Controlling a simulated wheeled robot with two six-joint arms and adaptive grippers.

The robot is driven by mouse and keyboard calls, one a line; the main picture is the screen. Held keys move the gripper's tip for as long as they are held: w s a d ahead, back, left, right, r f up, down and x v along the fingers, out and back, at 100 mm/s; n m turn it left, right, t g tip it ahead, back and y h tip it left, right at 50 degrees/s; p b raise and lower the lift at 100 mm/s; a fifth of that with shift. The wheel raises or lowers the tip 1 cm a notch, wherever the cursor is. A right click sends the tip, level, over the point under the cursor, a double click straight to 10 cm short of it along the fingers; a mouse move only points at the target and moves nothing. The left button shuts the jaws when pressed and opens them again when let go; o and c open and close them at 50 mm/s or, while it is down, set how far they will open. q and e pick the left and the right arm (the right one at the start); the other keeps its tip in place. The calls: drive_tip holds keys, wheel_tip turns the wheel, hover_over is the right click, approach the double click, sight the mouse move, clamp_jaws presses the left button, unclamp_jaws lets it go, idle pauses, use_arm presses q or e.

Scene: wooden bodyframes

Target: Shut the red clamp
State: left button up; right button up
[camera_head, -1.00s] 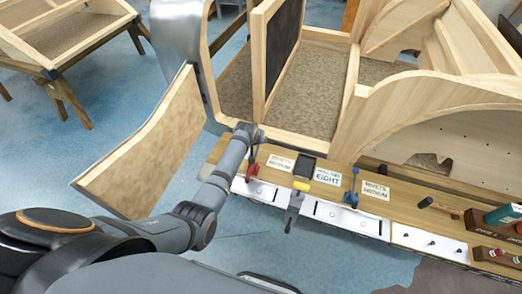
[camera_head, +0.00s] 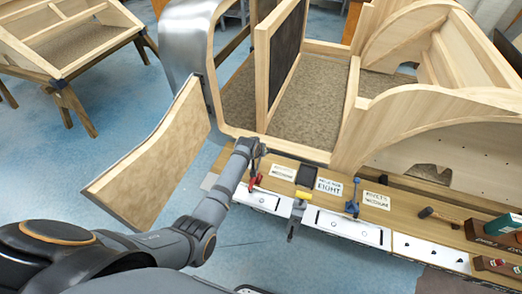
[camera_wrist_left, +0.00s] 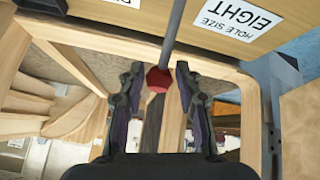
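The red clamp (camera_head: 254,181) stands on the front edge of the wooden bench, at the left end of the row of tools. My left gripper (camera_head: 258,149) is just above and behind it. In the left wrist view a red knob (camera_wrist_left: 158,79) on a grey rod, apparently the clamp's handle end, lies between the fingertips of the left gripper (camera_wrist_left: 158,72). The fingers are apart, with gaps on both sides of the knob. Whether the clamp is open or shut is hard to tell. My right gripper is not in view.
A wooden bodyframe (camera_head: 310,150) rises close behind. Its open wooden door (camera_head: 155,155) hangs left of my arm. A hammer (camera_head: 435,215) lies farther right.

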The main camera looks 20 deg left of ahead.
use_arm(q)
drive_tip(key=shift+o, duration=1.3)
drive_tip(key=shift+r, duration=0.15)
drive_tip(key=v, duration=1.1)
drive_tip(key=shift+s+r, duration=0.3)
